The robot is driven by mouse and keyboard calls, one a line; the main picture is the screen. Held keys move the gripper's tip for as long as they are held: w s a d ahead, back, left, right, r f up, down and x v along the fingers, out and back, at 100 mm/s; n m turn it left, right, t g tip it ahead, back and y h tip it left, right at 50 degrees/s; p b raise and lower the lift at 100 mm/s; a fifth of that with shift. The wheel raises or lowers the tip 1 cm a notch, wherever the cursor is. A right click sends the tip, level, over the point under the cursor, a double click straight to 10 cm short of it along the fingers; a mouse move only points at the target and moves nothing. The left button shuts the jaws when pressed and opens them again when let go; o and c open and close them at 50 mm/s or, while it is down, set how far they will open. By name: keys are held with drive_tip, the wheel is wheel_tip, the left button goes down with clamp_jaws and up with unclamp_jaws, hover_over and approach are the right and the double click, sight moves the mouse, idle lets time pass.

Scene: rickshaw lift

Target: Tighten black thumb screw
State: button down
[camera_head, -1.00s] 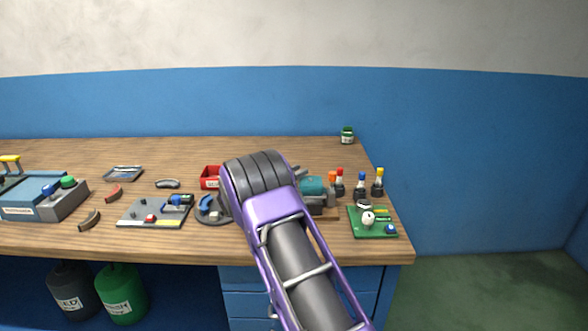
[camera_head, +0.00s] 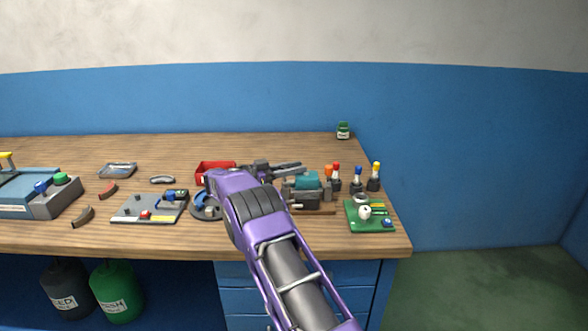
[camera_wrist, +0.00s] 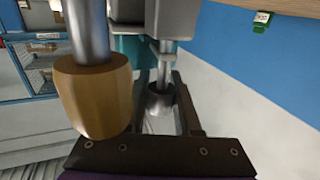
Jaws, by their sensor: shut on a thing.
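My gripper (camera_head: 288,167) reaches right, beside and above a grey vise (camera_head: 306,196) that holds a teal block (camera_head: 307,180). In the wrist view my gripper (camera_wrist: 162,108) has its two dark fingers on either side of a round grey metal knob (camera_wrist: 160,100) and is shut on it. The knob sits at the end of a metal shaft (camera_wrist: 165,62), below the grey vise body (camera_wrist: 172,18). I cannot make out a clearly black thumb screw; whether this knob is it, I cannot tell.
A brown handle (camera_wrist: 93,95) on a metal shaft stands close left of the fingers. Several bottles with coloured caps (camera_head: 357,180) and a green board (camera_head: 370,215) lie right of the vise. A red bin (camera_head: 214,170) is left. The back of the bench is mostly clear.

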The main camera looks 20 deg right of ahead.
drive_tip(key=c, duration=0.6)
unclamp_jaws()
drive_tip(key=shift+r, duration=0.1)
wheel_tip(320, 180, up, 10)
drive_tip(key=shift+f+p, duration=0.1)
drive_tip(key=shift+p, duration=0.65)
